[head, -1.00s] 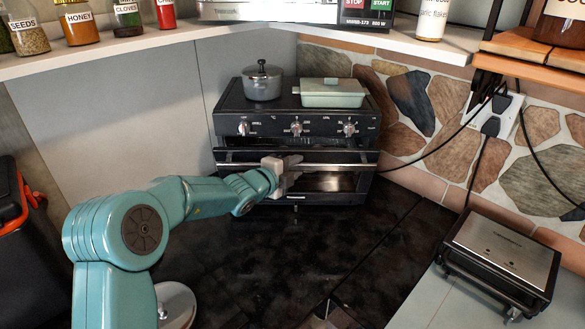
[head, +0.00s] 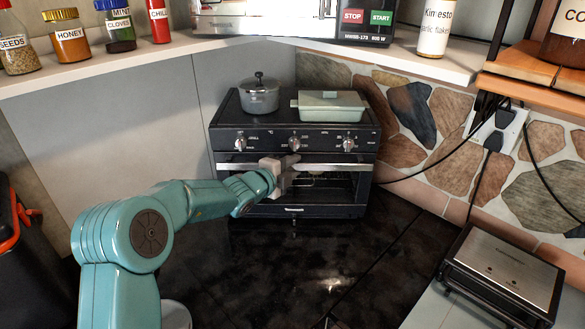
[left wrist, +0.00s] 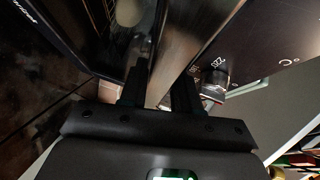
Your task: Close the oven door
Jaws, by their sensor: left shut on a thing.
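The black oven (head: 294,140) stands in the corner, its knobs above the door. Its door (head: 335,190) looks nearly upright, with a thin dark strip between the silver handle (head: 335,167) and the control panel; whether it is fully shut I cannot tell. My left gripper (head: 284,168) is at the middle of the handle and hides part of it. In the left wrist view the fingers (left wrist: 160,88) are shut on the metal handle bar (left wrist: 186,42), with the control panel to the right and the door glass to the left. My right gripper is not in view.
A grey pot (head: 259,96) and a pale green lidded dish (head: 330,108) stand on the oven. The dark counter (head: 300,270) in front is clear. A silver-topped appliance (head: 505,262) sits at the right. A shelf with jars (head: 120,30) runs above.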

